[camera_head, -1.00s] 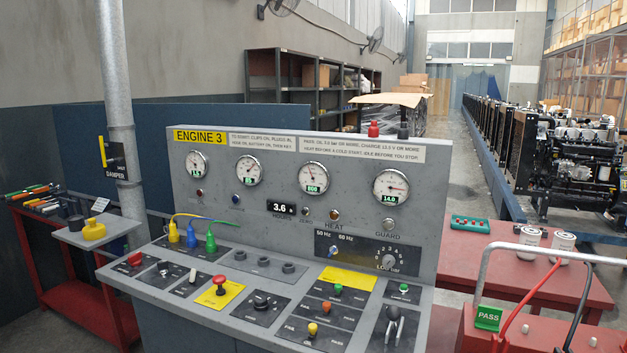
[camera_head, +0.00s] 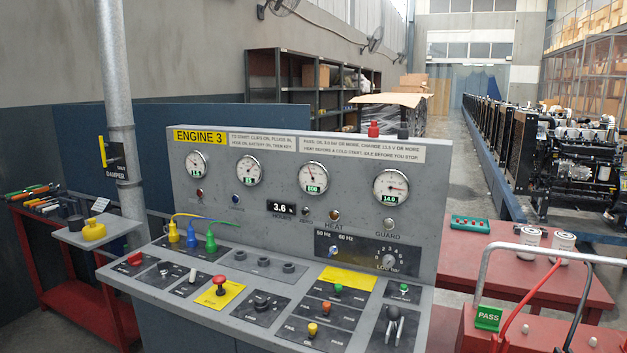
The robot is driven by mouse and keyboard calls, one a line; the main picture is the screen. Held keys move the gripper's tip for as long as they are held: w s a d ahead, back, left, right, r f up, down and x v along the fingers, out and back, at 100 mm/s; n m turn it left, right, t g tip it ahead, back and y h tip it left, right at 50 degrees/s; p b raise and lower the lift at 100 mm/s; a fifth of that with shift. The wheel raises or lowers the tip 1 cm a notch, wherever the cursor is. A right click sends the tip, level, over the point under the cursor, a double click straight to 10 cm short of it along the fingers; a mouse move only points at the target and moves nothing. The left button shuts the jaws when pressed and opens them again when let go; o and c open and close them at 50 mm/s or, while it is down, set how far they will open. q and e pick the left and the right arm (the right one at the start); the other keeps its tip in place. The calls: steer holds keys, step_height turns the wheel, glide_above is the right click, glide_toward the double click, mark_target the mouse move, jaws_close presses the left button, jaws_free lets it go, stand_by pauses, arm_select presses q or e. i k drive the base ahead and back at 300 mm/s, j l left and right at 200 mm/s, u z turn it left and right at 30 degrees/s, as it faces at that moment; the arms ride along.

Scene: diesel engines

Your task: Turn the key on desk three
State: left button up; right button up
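Desk three is the grey control desk (camera_head: 180,315) marked with a yellow ENGINE 3 label (camera_head: 199,136). On its sloped top a black rotary switch (camera_head: 262,302) sits right of the red mushroom button (camera_head: 219,281) on a yellow plate. This switch may be the key; it is too small to tell. A smaller dark knob (camera_head: 164,269) and a pale toggle (camera_head: 192,276) lie further left. The upright panel has several round gauges, the rightmost (camera_head: 391,187) reading about 14.0. Neither of my grippers is in view.
Three coloured plugs (camera_head: 191,236) with cables stand at the desk's back left. A black lever (camera_head: 394,322) is at its front right. A red tool cart (camera_head: 85,310) stands left.

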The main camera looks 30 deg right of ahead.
mark_target(163, 265)
steer(key=i+l, duration=0.1)
steer(key=i, duration=0.4)
steer(key=i+l+u, duration=0.1)
steer(key=i, duration=0.4)
steer(key=i+l, duration=0.15)
steer(key=i, duration=0.35)
